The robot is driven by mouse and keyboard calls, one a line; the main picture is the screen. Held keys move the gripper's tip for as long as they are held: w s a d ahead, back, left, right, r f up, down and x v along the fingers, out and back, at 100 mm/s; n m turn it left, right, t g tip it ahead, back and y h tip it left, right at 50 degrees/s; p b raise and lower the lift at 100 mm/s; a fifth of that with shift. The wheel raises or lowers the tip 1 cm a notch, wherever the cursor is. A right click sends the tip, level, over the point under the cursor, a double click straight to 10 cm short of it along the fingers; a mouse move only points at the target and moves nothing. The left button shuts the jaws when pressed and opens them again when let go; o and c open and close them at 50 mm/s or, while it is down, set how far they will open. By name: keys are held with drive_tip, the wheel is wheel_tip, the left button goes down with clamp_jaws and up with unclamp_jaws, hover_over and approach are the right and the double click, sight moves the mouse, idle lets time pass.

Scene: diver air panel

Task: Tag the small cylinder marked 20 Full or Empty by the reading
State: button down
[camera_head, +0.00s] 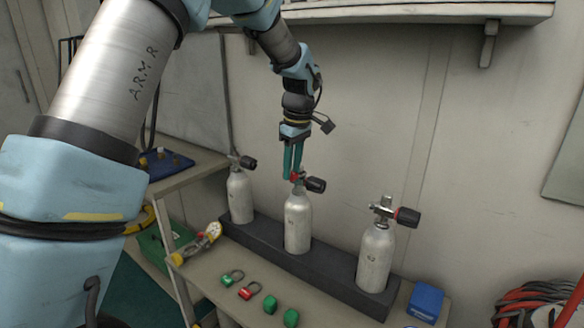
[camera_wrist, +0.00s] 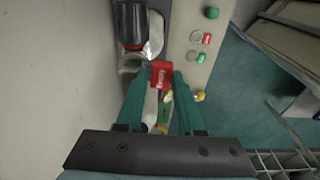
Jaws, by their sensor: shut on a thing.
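Three grey cylinders with valves stand in a dark rack: left (camera_head: 240,197), middle (camera_head: 298,222) and right (camera_head: 375,258). Their small markings are too blurred for me to read, so I cannot tell which is marked 20. My gripper (camera_head: 291,172) points down at the valve of the middle cylinder. Its teal fingers are shut on a red tag-like block (camera_wrist: 162,74) with faint pale lettering. The block is close beside the valve with the black knob (camera_wrist: 130,22); I cannot tell whether they touch. A yellow gauge (camera_head: 213,231) lies on the bench; its reading is not legible.
A blue box (camera_head: 426,302) is at the right end. A shelf (camera_head: 400,12) hangs above, and the wall is close behind the cylinders.

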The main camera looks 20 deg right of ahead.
drive_tip(key=shift+f, duration=0.35)
idle(0.8)
drive_tip(key=shift+c, duration=2.3)
unclamp_jaws()
drive_tip(key=shift+r, duration=0.1)
drive_tip(key=r, duration=0.2)
drive_tip(key=r+b, duration=0.1)
drive_tip(key=r, duration=0.2)
drive_tip(key=r+b, duration=0.1)
drive_tip(key=r, duration=0.1)
drive_tip(key=shift+s+d+r, duration=0.15)
drive_tip(key=shift+s, duration=0.2)
